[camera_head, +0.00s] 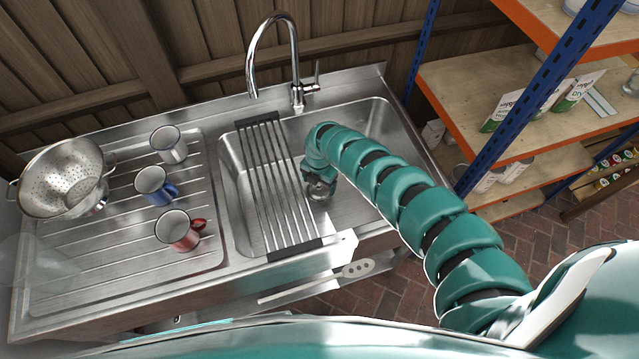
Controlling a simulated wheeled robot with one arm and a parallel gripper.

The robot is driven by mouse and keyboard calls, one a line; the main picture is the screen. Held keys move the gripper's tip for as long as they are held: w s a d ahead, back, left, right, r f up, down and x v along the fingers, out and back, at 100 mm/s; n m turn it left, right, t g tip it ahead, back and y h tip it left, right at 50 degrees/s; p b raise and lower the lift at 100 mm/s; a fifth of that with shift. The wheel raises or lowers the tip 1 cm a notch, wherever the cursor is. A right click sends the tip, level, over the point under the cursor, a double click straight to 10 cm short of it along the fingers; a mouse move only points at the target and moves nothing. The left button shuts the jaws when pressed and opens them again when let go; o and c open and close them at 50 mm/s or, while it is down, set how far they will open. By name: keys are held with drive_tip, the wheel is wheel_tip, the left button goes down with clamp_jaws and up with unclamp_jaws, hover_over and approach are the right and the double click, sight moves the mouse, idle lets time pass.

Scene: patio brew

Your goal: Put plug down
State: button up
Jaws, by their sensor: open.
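My arm reaches from the right into the steel sink (228,190). My gripper (318,192) points down into the basin, just right of the roll-up drying rack. The jaws are open. I cannot clearly make out a plug; a small round metallic shape lies at the fingertips, and I cannot tell whether it is the plug, the drain or part of my gripper. My wrist hides part of the basin floor there.
A slatted rack (273,118) spans the basin. A chrome tap (297,88) stands behind it. A colander (62,175), a white mug (168,145), a blue mug (152,184) and a red mug (177,230) stand on the drainboard. A shelf unit (470,80) stands right.

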sight(319, 186)
drive_tip(key=shift+w+d+r, duration=0.15)
drive_tip(key=shift+r, duration=2.1)
wheel_tip(319, 186, up, 6)
drive_tip(key=shift+b, duration=0.4)
